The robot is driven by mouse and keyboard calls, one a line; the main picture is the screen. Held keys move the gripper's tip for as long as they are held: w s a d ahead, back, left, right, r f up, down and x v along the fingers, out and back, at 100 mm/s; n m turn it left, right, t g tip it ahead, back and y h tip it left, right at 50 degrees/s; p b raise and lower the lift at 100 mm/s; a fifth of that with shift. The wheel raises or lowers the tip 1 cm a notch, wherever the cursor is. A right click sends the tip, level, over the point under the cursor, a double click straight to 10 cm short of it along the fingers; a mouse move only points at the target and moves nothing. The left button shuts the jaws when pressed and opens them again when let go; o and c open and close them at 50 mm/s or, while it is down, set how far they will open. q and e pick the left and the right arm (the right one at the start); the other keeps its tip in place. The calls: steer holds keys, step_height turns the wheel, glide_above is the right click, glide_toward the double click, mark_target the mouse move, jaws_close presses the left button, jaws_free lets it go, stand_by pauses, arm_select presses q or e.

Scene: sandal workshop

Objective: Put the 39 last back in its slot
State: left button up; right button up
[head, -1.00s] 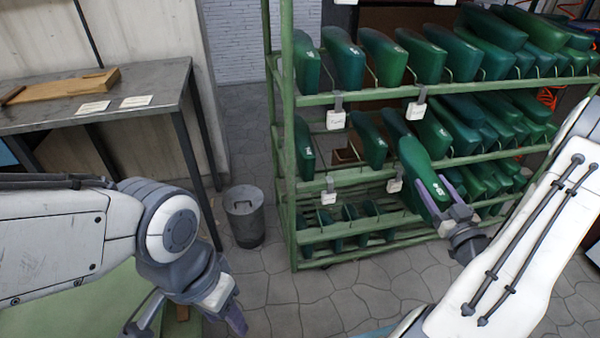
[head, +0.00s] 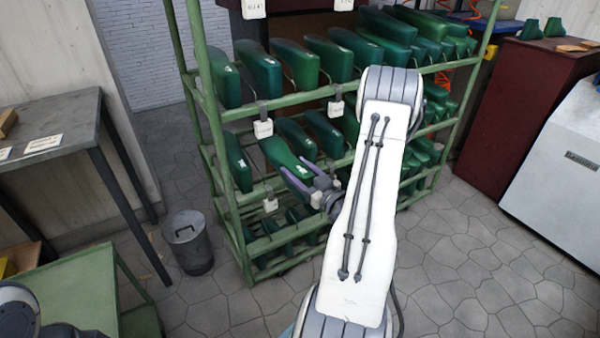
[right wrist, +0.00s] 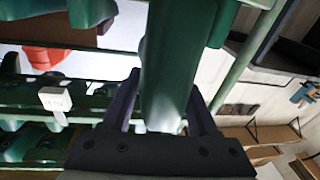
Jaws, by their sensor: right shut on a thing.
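My right gripper (head: 302,178) is shut on a dark green last (head: 283,154) with a small white mark. It holds the last tilted in front of the rack's middle level, between a last at the left end (head: 237,161) and another to the right (head: 296,137). In the right wrist view the held last (right wrist: 172,70) stands between the two fingers. I cannot read its number, nor tell whether it touches the rack. The green rack (head: 215,135) holds rows of green lasts with white tags (head: 263,129). My left gripper is out of view; only part of that arm shows.
A grey bin (head: 188,243) stands on the floor left of the rack. A grey table (head: 60,115) is at the left, with a green bench (head: 75,290) below it. A dark red cabinet (head: 505,100) and a pale machine (head: 560,165) stand at the right.

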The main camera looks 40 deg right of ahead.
mark_target(284, 155)
steer(key=shift+w+d+p, duration=0.1)
steer(key=shift+w+d, duration=0.2)
steer(key=shift+w, duration=0.9)
steer(key=shift+w+d+p, duration=0.1)
steer(key=shift+w+d, duration=0.15)
steer(key=shift+w, duration=1)
steer(key=shift+w+d+p, duration=0.1)
steer(key=shift+w+d, duration=0.2)
steer(key=shift+w, duration=0.9)
steer(key=shift+w+d+r, duration=0.1)
steer(key=shift+w+d, duration=0.2)
steer(key=shift+w, duration=0.9)
steer(key=shift+w+d+f, duration=0.1)
steer(key=shift+w+d, duration=0.2)
steer(key=shift+w, duration=0.85)
steer(key=shift+w+d+r, duration=0.1)
steer(key=shift+w+d, duration=0.2)
steer(key=shift+w, duration=0.9)
steer(key=shift+f+b, duration=1.2)
steer(key=shift+f, duration=0.1)
steer(key=shift+f, duration=0.3)
steer(key=o, duration=1.4)
steer(key=shift+o, duration=0.2)
steer(key=s, duration=0.3)
steer(key=s+p, duration=0.1)
steer(key=s, duration=0.3)
steer(key=s+a+f, duration=0.1)
steer(key=s, duration=0.2)
steer(key=shift+s+p, duration=0.15)
steer(key=shift+p, duration=0.2)
